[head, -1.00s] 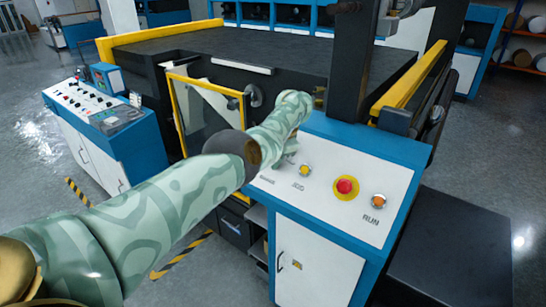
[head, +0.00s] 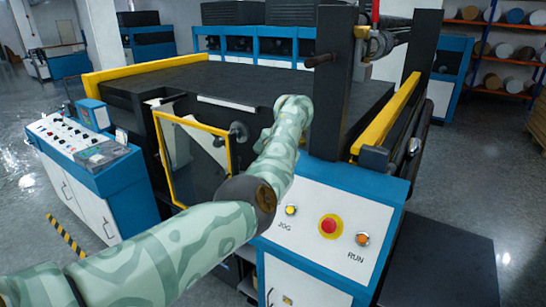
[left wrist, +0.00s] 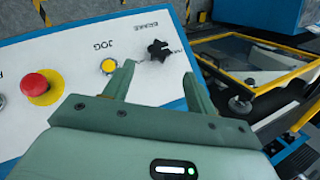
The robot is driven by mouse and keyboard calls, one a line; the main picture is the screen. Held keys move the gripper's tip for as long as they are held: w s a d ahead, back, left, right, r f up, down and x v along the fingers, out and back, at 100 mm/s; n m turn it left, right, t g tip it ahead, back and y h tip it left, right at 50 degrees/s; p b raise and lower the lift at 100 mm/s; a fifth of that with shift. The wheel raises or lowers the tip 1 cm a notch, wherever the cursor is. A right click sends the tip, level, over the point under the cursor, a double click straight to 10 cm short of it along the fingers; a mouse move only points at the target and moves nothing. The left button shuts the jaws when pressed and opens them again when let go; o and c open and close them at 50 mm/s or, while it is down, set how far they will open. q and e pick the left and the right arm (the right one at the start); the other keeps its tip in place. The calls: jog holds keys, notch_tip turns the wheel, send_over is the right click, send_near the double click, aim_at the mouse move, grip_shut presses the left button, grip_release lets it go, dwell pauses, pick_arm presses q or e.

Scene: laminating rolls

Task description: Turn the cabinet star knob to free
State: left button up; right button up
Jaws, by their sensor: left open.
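The black star knob (left wrist: 158,50) sits on the white top of the blue control cabinet (left wrist: 110,27), beside the word BRAKE and a second label partly covered by the knob. My left gripper (left wrist: 158,74) is open and empty. Its two fingers point toward the knob in the left wrist view, with the knob just beyond the fingertips and apart from them. In the head view my left arm crosses the cabinet (head: 350,222) and hides the knob; the left fingers cannot be seen there. My right gripper is not in view.
A yellow JOG button (left wrist: 108,66) and a red stop button (left wrist: 42,87) lie close to the left finger. An orange RUN button (head: 362,239) is farther right on the panel. A yellow-framed clear guard (head: 195,160) stands left of the arm.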

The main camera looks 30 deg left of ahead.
pick_arm(q)
jog(key=v, duration=0.3)
jog(key=shift+r, duration=0.3)
